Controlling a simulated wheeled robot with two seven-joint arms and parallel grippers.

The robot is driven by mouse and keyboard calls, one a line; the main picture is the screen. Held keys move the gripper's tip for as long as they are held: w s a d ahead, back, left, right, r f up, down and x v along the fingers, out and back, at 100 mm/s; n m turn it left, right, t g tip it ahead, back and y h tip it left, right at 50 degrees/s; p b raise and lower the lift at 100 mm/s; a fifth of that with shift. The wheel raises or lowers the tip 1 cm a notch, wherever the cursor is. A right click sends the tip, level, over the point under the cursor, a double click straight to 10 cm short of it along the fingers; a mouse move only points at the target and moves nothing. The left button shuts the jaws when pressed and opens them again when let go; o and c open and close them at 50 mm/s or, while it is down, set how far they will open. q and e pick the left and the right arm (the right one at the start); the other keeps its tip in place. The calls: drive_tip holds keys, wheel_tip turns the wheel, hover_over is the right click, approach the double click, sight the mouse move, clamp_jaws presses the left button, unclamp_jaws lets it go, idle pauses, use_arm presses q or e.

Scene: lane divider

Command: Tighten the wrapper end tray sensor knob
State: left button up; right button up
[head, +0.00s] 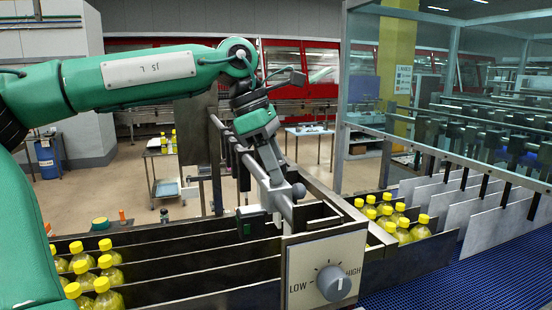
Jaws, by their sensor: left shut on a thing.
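My left arm reaches in from the left, and its gripper (274,174) points down at the grey rail above the lane dividers. Its fingers are shut at a small grey knob (298,190) on the rail near the post; the fingers and rail hide part of the contact. A dark sensor block (251,222) with a green edge hangs below the rail, left of the knob. My right gripper is out of view.
A LOW/HIGH dial panel (312,256) stands close in front. Yellow-capped bottles stand in lanes at the left (106,270) and right (402,230). A clear guard (400,145) rises at the right, beside the blue conveyor (440,284).

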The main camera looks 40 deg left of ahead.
use_arm(q)
drive_tip(key=m+g+p, duration=0.1)
drive_tip(key=m, duration=0.1)
drive_tip(key=shift+r+m+h, duration=0.1)
drive_tip(key=shift+m+h, duration=0.2)
drive_tip(key=shift+m, duration=0.1)
drive_tip(key=m+g, duration=0.1)
drive_tip(key=m, duration=0.1)
drive_tip(key=shift+m, duration=0.4)
drive_tip(key=m+g, duration=0.2)
drive_tip(key=m, duration=0.3)
drive_tip(key=shift+m+g, duration=0.3)
drive_tip(key=shift+m, duration=0.3)
drive_tip(key=o, duration=0.9)
drive_tip(key=shift+o, duration=0.3)
